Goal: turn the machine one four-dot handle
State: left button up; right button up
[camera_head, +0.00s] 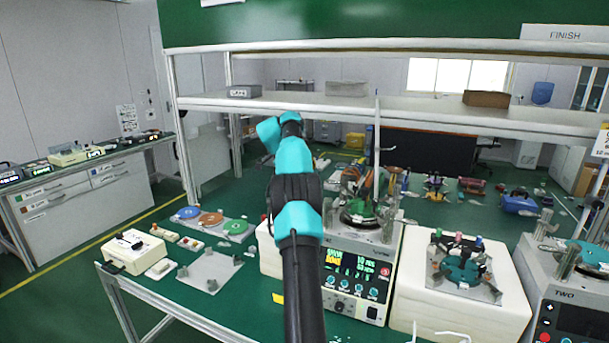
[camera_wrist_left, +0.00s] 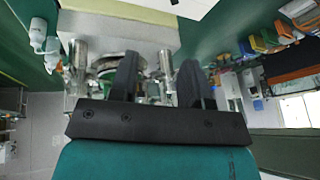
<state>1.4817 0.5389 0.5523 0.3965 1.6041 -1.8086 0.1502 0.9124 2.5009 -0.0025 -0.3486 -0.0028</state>
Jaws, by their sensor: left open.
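Machine one, the white lapping machine with a lit front panel (camera_head: 352,285), stands in the middle of the bench in the head view, partly behind my arm. Small knobs sit on its panel, and a plate with metal posts and coloured parts (camera_head: 362,212) is on top. I cannot make out dot marks on any handle. One teal and black arm of mine rises in front of it; its gripper is hidden there. In the left wrist view my left gripper (camera_wrist_left: 157,80) is open, its black fingers apart before shiny metal posts (camera_wrist_left: 81,60) on a pale machine body. Nothing shows clearly held.
A white block with a teal fixture (camera_head: 462,308) stands right of machine one, then a machine marked TWO (camera_head: 572,294). Coloured discs (camera_head: 210,218), a metal plate (camera_head: 211,270) and a cream box (camera_head: 133,252) lie left. A shelf (camera_head: 420,113) crosses behind.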

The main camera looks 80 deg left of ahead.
pick_arm(q)
jog(key=shift+s, duration=0.25)
jog(key=shift+w+d+r, duration=0.1)
jog(key=c, duration=0.3)
jog(key=shift+w+d+r+n+g+y, duration=0.2)
jog(key=shift+w+n+g+y, duration=0.1)
jog(key=shift+w+g, duration=0.15)
jog(key=shift+c, duration=1.4)
jog(key=w+d+y, duration=0.1)
jog(key=w+d+r+g+y, duration=0.1)
jog(key=w+d+r+n+g+y, duration=0.1)
jog(key=shift+w+d+r, duration=0.25)
jog(key=shift+w+d, duration=0.1)
jog(key=shift+d, duration=0.05)
grip_shut()
jog(key=w+d+r+m+y, duration=0.1)
jog(key=w+d+r+y, duration=0.1)
jog(key=w+d, duration=0.3)
jog(key=shift+d+r+y, duration=0.25)
jog(key=shift+d+y, duration=0.55)
jog(key=shift+d, duration=0.15)
jog(key=shift+t, duration=0.25)
